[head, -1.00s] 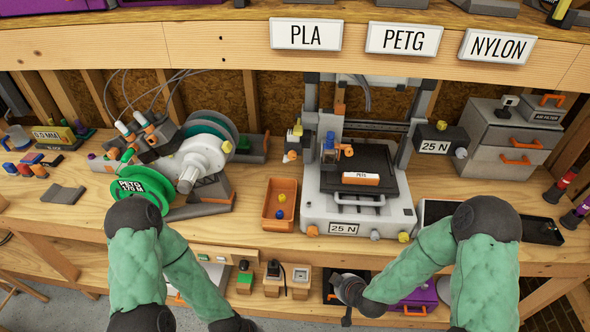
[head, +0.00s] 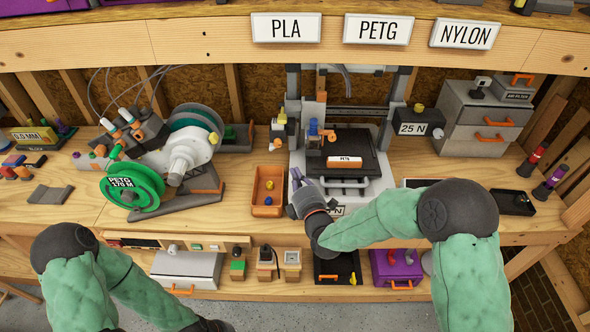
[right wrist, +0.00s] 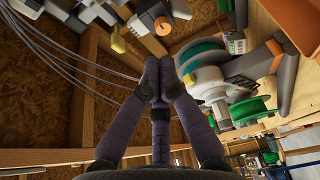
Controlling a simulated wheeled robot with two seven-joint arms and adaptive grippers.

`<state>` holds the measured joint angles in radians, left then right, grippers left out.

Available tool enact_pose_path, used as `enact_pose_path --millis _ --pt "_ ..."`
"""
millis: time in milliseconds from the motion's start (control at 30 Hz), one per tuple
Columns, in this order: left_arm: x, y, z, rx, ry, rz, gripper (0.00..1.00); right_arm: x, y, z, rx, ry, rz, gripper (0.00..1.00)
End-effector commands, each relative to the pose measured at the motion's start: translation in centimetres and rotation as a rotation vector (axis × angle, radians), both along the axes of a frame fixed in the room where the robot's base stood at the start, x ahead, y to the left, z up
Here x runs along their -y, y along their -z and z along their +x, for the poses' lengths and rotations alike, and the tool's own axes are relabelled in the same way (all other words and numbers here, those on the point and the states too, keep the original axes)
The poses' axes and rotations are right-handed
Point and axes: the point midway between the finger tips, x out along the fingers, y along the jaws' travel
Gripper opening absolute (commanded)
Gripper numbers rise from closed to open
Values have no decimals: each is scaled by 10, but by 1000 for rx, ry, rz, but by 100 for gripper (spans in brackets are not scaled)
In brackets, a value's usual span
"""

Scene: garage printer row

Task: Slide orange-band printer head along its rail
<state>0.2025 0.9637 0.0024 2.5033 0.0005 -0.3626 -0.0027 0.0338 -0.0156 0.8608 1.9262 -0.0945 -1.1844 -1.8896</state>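The printer (head: 345,187) stands on the bench, right of centre in the head view. Its small print head, blue with an orange band (head: 314,128), sits near the left end of the dark horizontal rail (head: 355,113). My right gripper (head: 297,175) is in front of the printer's left front, below the print head and apart from it. In the right wrist view its two dark fingers (right wrist: 159,72) meet at the tips with nothing between them. The print head cannot be made out surely there. My left arm leaves the head view at the bottom, its gripper out of frame.
An orange bin (head: 268,190) stands left of the printer. A green PETG spool (head: 132,187) and winding machine are farther left. A grey 25 N block (head: 414,128) and drawer cabinet (head: 483,120) stand right. The shelf with material signs (head: 286,27) overhangs the bench.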

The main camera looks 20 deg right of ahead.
Motion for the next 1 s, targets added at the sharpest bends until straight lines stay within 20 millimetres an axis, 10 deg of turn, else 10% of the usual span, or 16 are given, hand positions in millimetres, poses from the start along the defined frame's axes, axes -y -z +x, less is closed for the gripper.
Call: enact_pose_path --millis 467,1000 --pt "0 8 0 0 0 0 0 -5 2 87 -2 0 3 0" --pt "0 10 0 0 0 0 0 34 1 75 -2 0 3 0"
